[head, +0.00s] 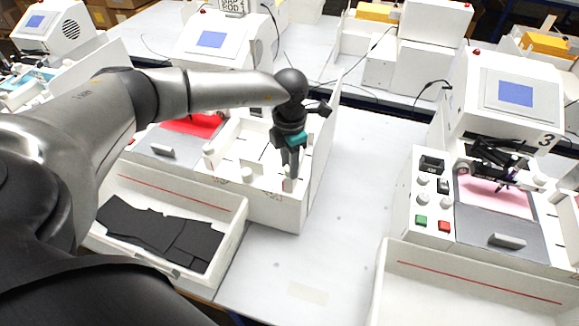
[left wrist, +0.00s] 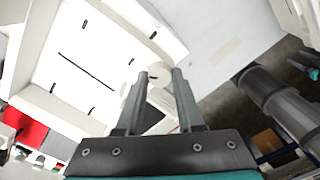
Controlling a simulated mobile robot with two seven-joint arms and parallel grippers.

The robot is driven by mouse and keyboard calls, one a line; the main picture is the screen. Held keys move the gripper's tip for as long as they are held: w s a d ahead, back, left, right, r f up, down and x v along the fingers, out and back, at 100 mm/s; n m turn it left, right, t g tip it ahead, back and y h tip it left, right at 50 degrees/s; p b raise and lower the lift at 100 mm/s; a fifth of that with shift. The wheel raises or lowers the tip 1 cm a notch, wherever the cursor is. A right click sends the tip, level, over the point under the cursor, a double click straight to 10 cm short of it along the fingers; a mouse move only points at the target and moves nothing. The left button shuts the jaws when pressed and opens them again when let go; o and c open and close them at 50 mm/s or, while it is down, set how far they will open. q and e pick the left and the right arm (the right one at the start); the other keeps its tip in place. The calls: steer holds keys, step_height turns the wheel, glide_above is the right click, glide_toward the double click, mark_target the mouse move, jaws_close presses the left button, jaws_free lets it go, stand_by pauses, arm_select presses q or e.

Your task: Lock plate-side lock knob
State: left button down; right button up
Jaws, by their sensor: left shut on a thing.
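My left gripper (head: 290,165) points down over the front right corner of the white plotter (head: 275,208) in the middle left of the head view. Its fingers are shut on a small white knob (head: 288,185), which they partly hide. In the left wrist view the round white knob (left wrist: 159,82) sits between the tips of the two dark fingers (left wrist: 160,76). A dark slot or mark shows on its top; I cannot tell its turn angle for sure.
A white tray (head: 225,205) with black sheets (head: 160,234) stands in front of this plotter. A tall white side wall (head: 326,150) rises right of the gripper. Plotter number 3 (head: 520,85) stands at the right. The grey table (head: 345,210) between them is clear.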

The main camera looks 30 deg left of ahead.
arm_select(q)
steer(key=m+b, duration=0.2)
steer(key=m, duration=0.3)
steer(key=shift+w, duration=0.1)
steer(key=shift+r+m+b, duration=0.1)
steer(key=shift+m+b, duration=0.6)
steer(key=shift+m, duration=0.3)
steer(key=c, duration=0.5)
jaws_free()
steer(key=shift+c, duration=0.2)
step_height(320, 180, up, 15)
steer(key=b, duration=0.1)
